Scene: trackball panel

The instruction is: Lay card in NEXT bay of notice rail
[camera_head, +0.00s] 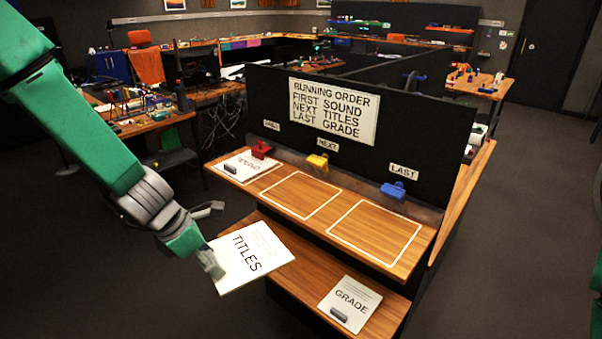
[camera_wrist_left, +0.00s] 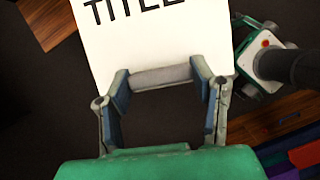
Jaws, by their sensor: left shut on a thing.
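My left gripper (camera_head: 211,264) is shut on the white TITLES card (camera_head: 252,254), which it holds out in front of the lower shelf. In the left wrist view the fingers (camera_wrist_left: 163,80) close on a grey grip bar at the near edge of the TITLES card (camera_wrist_left: 165,40). The notice rail has three bays outlined in white. The NEXT bay (camera_head: 300,196) is the middle one and is empty, below a yellow clip (camera_head: 318,161). The SOUND card (camera_head: 246,165) lies in the left bay by a red clip (camera_head: 261,149). My right gripper is not in view.
The LAST bay (camera_head: 375,234) is empty below a blue clip (camera_head: 393,190). The GRADE card (camera_head: 349,305) lies on the lower shelf (camera_head: 300,275). A dark upright panel carries the running order sign (camera_head: 333,110) behind the rail.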

